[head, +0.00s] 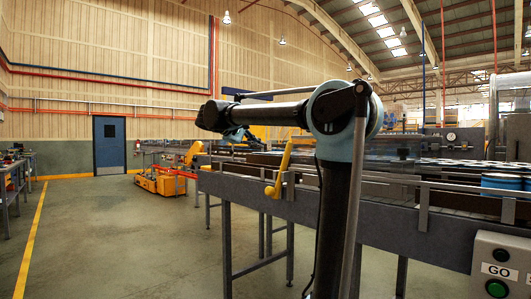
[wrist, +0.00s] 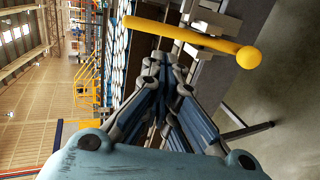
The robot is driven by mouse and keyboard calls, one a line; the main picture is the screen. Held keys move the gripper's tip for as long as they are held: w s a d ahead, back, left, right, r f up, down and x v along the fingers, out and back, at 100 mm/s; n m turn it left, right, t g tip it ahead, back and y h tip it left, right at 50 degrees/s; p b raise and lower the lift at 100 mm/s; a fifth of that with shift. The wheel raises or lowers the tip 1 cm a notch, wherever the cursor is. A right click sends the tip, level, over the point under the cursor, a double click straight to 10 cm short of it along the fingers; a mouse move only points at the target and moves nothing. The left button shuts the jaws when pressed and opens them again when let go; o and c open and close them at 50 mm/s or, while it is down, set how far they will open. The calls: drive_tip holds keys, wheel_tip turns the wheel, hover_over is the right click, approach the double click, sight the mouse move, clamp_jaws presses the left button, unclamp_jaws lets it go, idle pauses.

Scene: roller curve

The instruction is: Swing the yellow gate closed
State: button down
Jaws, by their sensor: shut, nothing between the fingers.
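The yellow gate (head: 281,171) is a bar with a round knob at its lower end. It stands tilted at the near side rail of the conveyor, just left of my arm in the head view. In the wrist view the gate (wrist: 190,37) crosses the top of the picture, its knob to the right. My gripper (wrist: 166,68) is shut and empty. Its fingertips point towards the bar with a small gap in the picture; I cannot tell the true distance. In the head view my gripper (head: 236,134) is small, left of the gate's upper end, above the conveyor.
The conveyor (head: 245,190) with grey side rails runs across the right half, on legs. A control box (head: 500,265) with a green GO button is at the lower right.

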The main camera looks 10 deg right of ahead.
hover_over(280, 168)
drive_tip(key=a, duration=0.1)
drive_tip(key=f, duration=0.5)
drive_tip(key=shift+w+a, duration=0.15)
drive_tip(key=shift+w, duration=0.1)
drive_tip(key=shift+a, duration=0.15)
